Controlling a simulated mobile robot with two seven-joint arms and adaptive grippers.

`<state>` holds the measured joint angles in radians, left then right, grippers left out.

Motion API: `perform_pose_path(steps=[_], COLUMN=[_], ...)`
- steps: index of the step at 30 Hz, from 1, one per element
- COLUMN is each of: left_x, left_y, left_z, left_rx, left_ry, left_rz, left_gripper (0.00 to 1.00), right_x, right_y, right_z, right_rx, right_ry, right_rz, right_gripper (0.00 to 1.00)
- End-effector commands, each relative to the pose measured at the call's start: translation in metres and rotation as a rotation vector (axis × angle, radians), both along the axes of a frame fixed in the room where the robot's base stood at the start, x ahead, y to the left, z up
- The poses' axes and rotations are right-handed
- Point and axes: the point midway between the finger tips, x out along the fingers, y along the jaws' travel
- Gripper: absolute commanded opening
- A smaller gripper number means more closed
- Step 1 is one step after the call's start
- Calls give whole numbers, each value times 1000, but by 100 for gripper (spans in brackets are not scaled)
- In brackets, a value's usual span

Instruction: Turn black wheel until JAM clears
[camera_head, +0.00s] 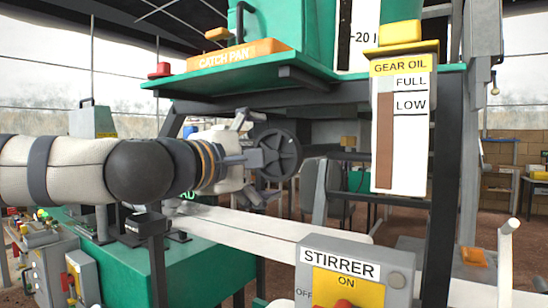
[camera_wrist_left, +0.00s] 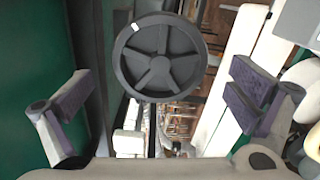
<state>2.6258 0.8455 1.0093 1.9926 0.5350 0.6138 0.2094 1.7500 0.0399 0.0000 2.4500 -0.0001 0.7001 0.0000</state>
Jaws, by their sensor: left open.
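The black wheel (camera_head: 276,154) is a dark spoked disc below the green deck. My left gripper (camera_head: 256,157) is in front of it, fingers spread above and below its near side. In the left wrist view, the wheel (camera_wrist_left: 160,57) shows spokes and a small white mark on its upper left rim. It lies beyond and between the wide-open fingers of my left gripper (camera_wrist_left: 162,98), with clear gaps on both sides, so no contact shows. No JAM sign can be read in either view. My right gripper is not in view.
The green deck (camera_head: 240,72) with an orange catch pan (camera_head: 236,53) overhangs the wheel. A gear oil gauge (camera_head: 400,125) stands to the right. A stirrer switch box (camera_head: 350,275) is at the front. White rails (camera_head: 255,225) run below the gripper.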

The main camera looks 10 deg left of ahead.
Motion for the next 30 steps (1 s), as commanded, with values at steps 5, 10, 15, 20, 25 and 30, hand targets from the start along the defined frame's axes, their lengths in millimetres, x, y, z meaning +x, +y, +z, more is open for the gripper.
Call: perform_pose_path(steps=[5, 10, 15, 20, 25, 30], left_x=[-13, -15, -15, -16, -15, -15], left_y=[5, 6, 5, 5, 6, 6], left_z=[0, -1, 0, 2, 0, 0], left_rx=[-2, -2, 39, 583, 979, 991], left_ry=[2, 2, -14, -213, -354, -359], left_rz=[0, 0, 0, 3, 1, 0], left_gripper=[100, 100, 100, 100, 100, 100], right_x=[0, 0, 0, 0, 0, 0], right_y=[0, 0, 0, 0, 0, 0], right_z=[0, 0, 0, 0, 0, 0], right_rx=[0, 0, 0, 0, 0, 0], right_ry=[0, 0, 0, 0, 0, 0], right_rz=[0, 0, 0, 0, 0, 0], right_gripper=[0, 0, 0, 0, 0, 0])
